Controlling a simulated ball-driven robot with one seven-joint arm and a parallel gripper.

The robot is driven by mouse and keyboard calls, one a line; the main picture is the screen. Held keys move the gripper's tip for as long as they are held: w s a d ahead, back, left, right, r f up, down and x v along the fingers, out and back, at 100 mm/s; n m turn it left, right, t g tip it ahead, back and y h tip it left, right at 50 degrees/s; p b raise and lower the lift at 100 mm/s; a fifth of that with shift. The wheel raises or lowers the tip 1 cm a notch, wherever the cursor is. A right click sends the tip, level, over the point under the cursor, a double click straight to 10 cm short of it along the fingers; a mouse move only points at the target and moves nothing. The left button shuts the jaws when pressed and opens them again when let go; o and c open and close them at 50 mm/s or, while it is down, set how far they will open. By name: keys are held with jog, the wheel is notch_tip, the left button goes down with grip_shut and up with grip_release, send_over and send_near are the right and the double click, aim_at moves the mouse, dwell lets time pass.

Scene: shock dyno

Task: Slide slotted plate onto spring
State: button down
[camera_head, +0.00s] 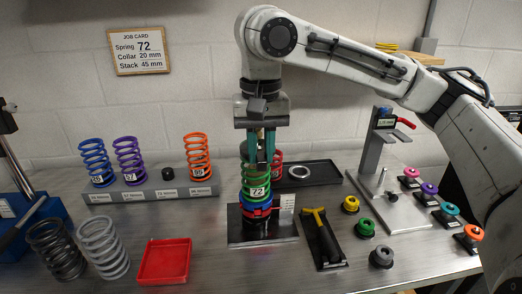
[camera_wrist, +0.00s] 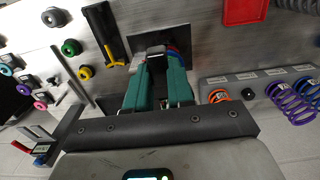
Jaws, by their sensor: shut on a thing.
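My gripper (camera_head: 262,158) points straight down over the green spring (camera_head: 256,181) labelled 72, its teal fingers at the spring's upper coils. In the wrist view the two fingers (camera_wrist: 158,58) close on a small dark piece (camera_wrist: 156,51), which looks to be the slotted plate; its slot cannot be made out. The head view hides the plate behind the fingers and coils. The spring stands upright above a blue and red collar (camera_head: 257,210) on a black base (camera_head: 281,233). Whether the plate touches the spring cannot be told.
A yellow-handled tool lies in a black tray (camera_head: 333,256) to the right, beside several round knobs. A grey rack (camera_head: 150,190) with coil springs stands at the left rear. A red tray (camera_head: 165,262) and two loose springs are at front left. A black tray (camera_head: 310,173) lies behind.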

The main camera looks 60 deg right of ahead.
jog(key=shift+w+d, duration=0.1)
dwell(0.3)
jog(key=shift+w+d+p, duration=0.3)
jog(key=shift+w+d, duration=0.35)
jog(key=shift+d, duration=0.2)
jog(key=shift+w+d+p, duration=0.35)
jog(key=shift+w+d, duration=0.25)
jog(key=shift+d, duration=0.2)
jog(key=shift+f, duration=0.3)
jog(key=c, duration=0.9)
grip_release()
jog(key=shift+r, duration=0.1)
